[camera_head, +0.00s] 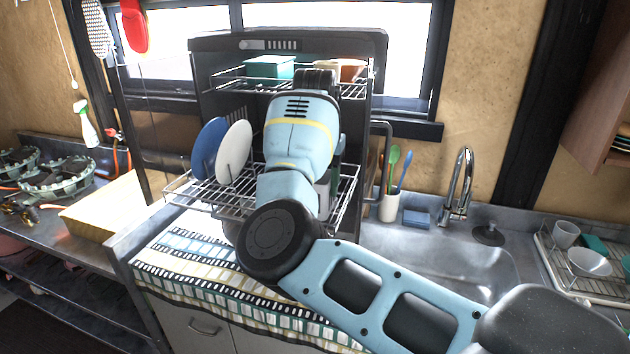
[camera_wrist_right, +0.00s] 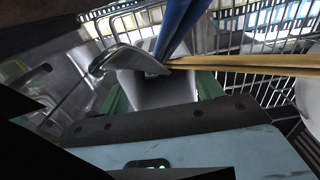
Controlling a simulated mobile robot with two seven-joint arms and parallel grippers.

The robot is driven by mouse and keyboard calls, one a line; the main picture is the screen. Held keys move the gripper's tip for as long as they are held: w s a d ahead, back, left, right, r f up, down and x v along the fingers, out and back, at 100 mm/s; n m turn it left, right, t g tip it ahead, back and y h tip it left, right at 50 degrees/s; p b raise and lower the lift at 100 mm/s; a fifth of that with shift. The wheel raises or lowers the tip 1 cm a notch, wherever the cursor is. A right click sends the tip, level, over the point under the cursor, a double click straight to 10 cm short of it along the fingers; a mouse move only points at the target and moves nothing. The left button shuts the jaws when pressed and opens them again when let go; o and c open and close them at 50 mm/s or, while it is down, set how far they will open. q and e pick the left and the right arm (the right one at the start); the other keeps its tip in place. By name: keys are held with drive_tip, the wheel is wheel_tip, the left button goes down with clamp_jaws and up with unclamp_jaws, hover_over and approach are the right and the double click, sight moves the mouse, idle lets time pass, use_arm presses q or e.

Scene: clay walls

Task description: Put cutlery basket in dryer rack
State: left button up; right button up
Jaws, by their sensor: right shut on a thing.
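The dryer rack (camera_head: 207,192) is a dark frame with wire shelves on the counter. My right arm reaches into it over the lower shelf, and its wrist hides much of that shelf. In the right wrist view, my right gripper (camera_wrist_right: 165,120) is shut on the cutlery basket (camera_wrist_right: 207,86), which is green and grey. A metal spoon (camera_wrist_right: 120,58), a blue handle and yellow sticks stand in the basket. Wire bars show just behind and below it. In the head view the basket is mostly hidden behind my wrist; whether it touches the shelf I cannot tell. My left gripper is out of view.
A blue plate (camera_head: 208,150) and a white plate (camera_head: 234,152) stand at the left of the lower shelf. The upper shelf holds a teal container (camera_head: 268,67) and other items. A utensil cup (camera_head: 389,207), faucet (camera_head: 461,185) and sink are to the right. A striped towel (camera_head: 190,262) lies in front.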

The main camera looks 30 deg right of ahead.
drive_tip(key=shift+f, duration=0.1)
drive_tip(key=o, duration=1)
wheel_tip(320, 180, up, 12)
